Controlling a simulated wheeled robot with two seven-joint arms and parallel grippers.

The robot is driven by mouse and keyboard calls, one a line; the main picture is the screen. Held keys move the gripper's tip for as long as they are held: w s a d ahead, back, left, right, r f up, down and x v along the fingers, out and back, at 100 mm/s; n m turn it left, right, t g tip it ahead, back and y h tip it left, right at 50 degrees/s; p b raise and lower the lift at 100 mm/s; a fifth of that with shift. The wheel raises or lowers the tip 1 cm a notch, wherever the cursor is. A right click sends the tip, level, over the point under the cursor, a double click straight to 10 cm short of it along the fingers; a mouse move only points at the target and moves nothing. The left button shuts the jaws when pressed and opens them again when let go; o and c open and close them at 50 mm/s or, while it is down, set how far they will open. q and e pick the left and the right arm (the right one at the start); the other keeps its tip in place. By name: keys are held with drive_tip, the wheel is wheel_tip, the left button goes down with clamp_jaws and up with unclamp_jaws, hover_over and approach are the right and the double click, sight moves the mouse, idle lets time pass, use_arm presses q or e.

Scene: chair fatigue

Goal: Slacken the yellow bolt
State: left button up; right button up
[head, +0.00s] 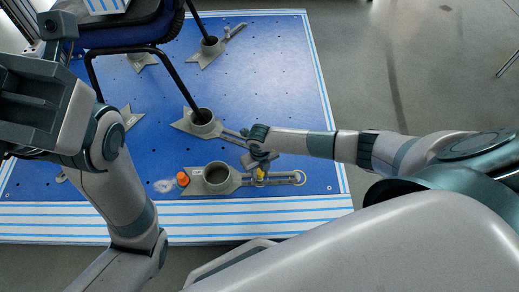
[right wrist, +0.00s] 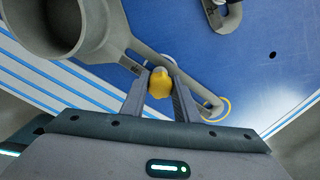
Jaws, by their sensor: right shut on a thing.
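The yellow bolt (right wrist: 160,83) sits in the slotted arm of a grey clamp and is between my right gripper's fingers in the right wrist view. My right gripper (right wrist: 160,95) is shut on it. In the head view the right gripper (head: 261,168) is above the slotted bar, with the yellow bolt (head: 260,175) showing just under it. The clamp's grey cup (head: 217,179) stands to the left of the bolt. My left arm is at the left of the head view; its gripper (head: 30,75) is partly cut off and its fingers cannot be made out.
A blue perforated platform (head: 270,75) with white-striped edges lies below. A chair (head: 125,30) stands on it, with one leg in another grey cup (head: 203,121). An orange cap (head: 183,179) is beside the near cup. A yellow ring (head: 299,178) marks the bar's right end.

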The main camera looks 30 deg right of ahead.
drive_tip(key=shift+n, duration=0.7)
drive_tip(key=shift+n, duration=0.7)
drive_tip(key=o, duration=0.6)
drive_tip(key=shift+r, duration=0.15)
